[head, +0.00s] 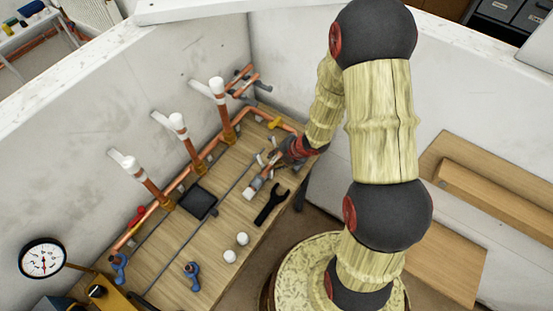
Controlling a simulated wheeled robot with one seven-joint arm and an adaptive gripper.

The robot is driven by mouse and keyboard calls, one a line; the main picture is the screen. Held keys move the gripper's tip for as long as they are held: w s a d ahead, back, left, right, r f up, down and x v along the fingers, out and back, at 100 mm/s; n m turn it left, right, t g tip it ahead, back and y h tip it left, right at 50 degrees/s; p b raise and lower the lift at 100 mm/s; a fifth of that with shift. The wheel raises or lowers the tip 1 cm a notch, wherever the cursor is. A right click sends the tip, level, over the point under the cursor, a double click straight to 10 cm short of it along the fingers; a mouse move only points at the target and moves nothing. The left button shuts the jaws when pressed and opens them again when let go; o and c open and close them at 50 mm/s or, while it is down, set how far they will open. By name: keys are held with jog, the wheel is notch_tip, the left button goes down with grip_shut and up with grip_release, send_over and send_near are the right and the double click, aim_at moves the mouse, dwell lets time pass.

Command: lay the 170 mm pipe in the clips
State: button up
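My gripper (271,164) is low over the wooden bench board, right of its middle. A short copper-coloured pipe piece (263,179) with a pale end shows at its fingertips. The fingers are small and partly hidden, so I cannot tell whether they grip this piece or are only beside it. Its length cannot be read, so I cannot tell if it is the 170 mm pipe. Small pale pieces lie close to the fingers; I cannot tell whether they are clips. More copper pipes (243,80) lie in a rack at the back corner.
Several copper risers with white caps, one a tall pipe (220,98), stand along the back wall. A black open-ended tool (272,204), two white balls (236,248), a dark square pad (199,202) and blue valves (192,274) are on the board. A gauge (42,259) stands at left.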

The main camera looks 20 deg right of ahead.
jog(key=shift+o, duration=1.1)
jog(key=v, duration=1.2)
jog(key=s+d+m+h, duration=0.1)
jog(key=d+m+h, duration=0.5)
jog(key=d+m, duration=0.55)
jog(key=s+d+r+m+g+h+b, duration=0.1)
jog(key=s+d+r+m+g+h, duration=0.15)
jog(key=s+r+m, duration=0.45)
jog(key=s+a+r+m+t+y+b, duration=0.1)
jog(key=s+a+r+m+y+b, duration=0.1)
jog(key=a+r, duration=0.5)
jog(key=s+a+r+m+t+y+b, duration=0.2)
jog(key=s+a+r, duration=0.4)
jog(key=a, duration=0.5)
jog(key=r+m+y, duration=0.1)
jog(key=r+m, duration=0.1)
jog(key=shift+m, duration=0.35)
